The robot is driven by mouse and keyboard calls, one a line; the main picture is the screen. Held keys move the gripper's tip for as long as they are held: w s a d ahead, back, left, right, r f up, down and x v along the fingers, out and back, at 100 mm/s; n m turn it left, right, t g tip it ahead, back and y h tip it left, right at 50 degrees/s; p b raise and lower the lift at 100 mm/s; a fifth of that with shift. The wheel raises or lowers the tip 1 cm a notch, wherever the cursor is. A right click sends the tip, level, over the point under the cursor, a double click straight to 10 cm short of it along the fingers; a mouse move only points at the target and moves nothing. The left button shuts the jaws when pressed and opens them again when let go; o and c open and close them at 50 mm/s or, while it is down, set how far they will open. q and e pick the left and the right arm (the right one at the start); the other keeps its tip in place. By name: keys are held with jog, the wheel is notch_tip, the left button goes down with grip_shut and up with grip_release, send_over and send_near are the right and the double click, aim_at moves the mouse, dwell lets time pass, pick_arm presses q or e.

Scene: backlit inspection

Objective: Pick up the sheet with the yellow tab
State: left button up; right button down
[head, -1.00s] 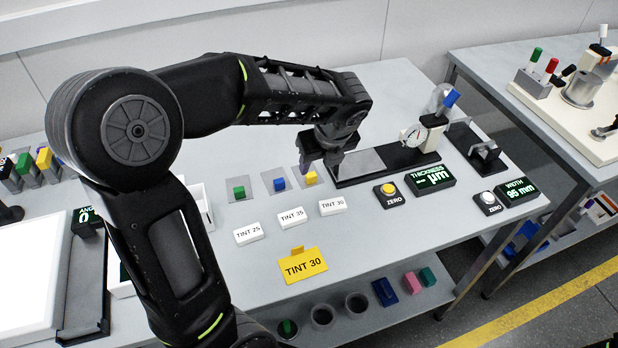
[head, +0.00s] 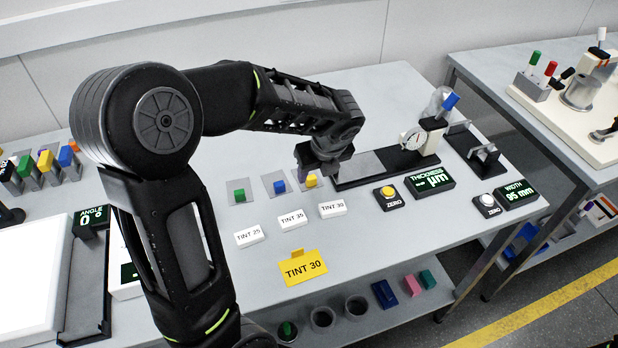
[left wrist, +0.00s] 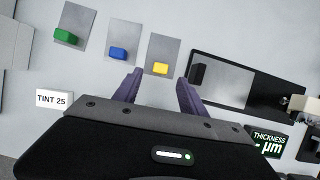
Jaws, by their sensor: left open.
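The sheet with the yellow tab (left wrist: 163,50) lies flat on the table, a thin grey square with a yellow block on its near edge. In the head view its yellow tab (head: 311,181) shows just below my left gripper, and the gripper covers part of the sheet. My left gripper (left wrist: 158,78) is open and empty. In the left wrist view the sheet lies beyond and between its two fingers. In the head view the gripper (head: 318,168) is above the sheet; I cannot tell the exact height. My right gripper is not in view.
Sheets with a blue tab (head: 279,186) and a green tab (head: 239,195) lie to the left.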

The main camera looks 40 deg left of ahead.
aim_at(312, 179)
pick_arm(q)
jog(key=x, duration=0.4)
jog(key=shift+f, duration=0.1)
dwell(0.4)
grip_shut()
dwell(0.4)
